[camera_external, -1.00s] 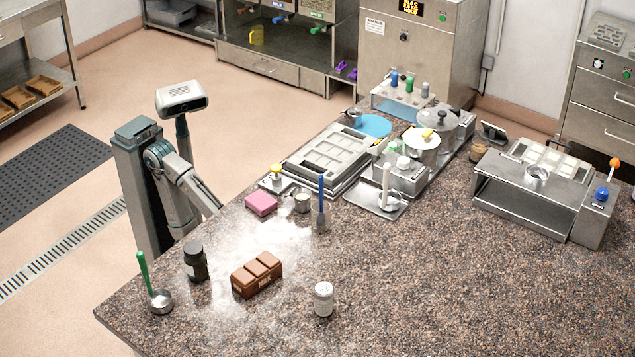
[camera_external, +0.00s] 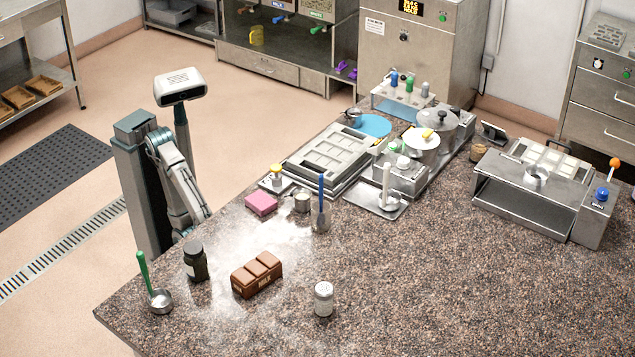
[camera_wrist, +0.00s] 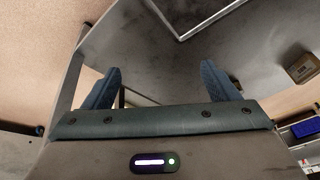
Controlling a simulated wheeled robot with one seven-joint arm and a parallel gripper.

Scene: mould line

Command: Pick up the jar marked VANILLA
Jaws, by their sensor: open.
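Two jars stand upright on the speckled counter in the external view. One is a dark jar (camera_external: 195,265) with a black lid, near the left edge. The other is a pale grey-white jar (camera_external: 323,300) with a light lid, near the front. The lettering on both is too small to read, so I cannot tell which is marked VANILLA. My gripper (camera_wrist: 161,68) shows in the wrist view with its two blue fingers wide apart and nothing between them. In the external view my arm hangs low beyond the counter's far left edge, and its end is hidden there. No jar shows in the wrist view.
A brown block (camera_external: 257,276) sits between the jars. A pink block (camera_external: 261,203), a small tin (camera_external: 302,202) and a blue-handled tool (camera_external: 321,215) stand behind. The counter's right front is clear.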

